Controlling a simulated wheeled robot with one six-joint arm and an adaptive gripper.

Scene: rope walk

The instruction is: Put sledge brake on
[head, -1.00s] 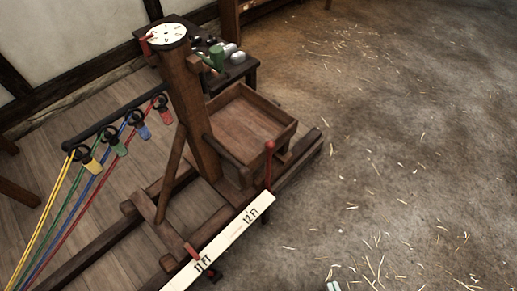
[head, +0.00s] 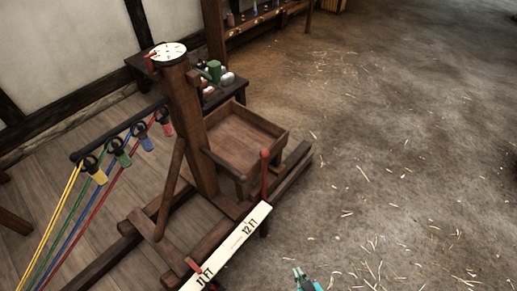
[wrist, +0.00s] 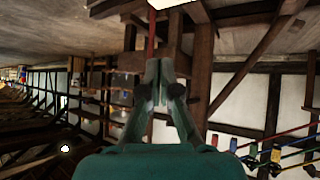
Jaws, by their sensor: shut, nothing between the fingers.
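The sledge (head: 207,235) is a dark wooden frame with a post and an open wooden box. A red-knobbed lever (head: 265,168), which looks like the brake, stands nearly upright at its near right side, beside the white foot-marked board (head: 240,236). In the wrist view a red rod (wrist: 152,38), probably this lever, shows just beyond my fingertips, apart or touching I cannot tell. My teal gripper (head: 298,272) shows at the bottom edge of the head view, right of and nearer than the lever. In the wrist view my gripper (wrist: 159,68) is shut and empty.
Coloured strands (head: 88,225) run from hooks on a bar left of the post. A white dial (head: 167,52) tops the post. A small dark table (head: 234,92) with a green object stands behind. Straw-strewn floor (head: 400,150) on the right is open.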

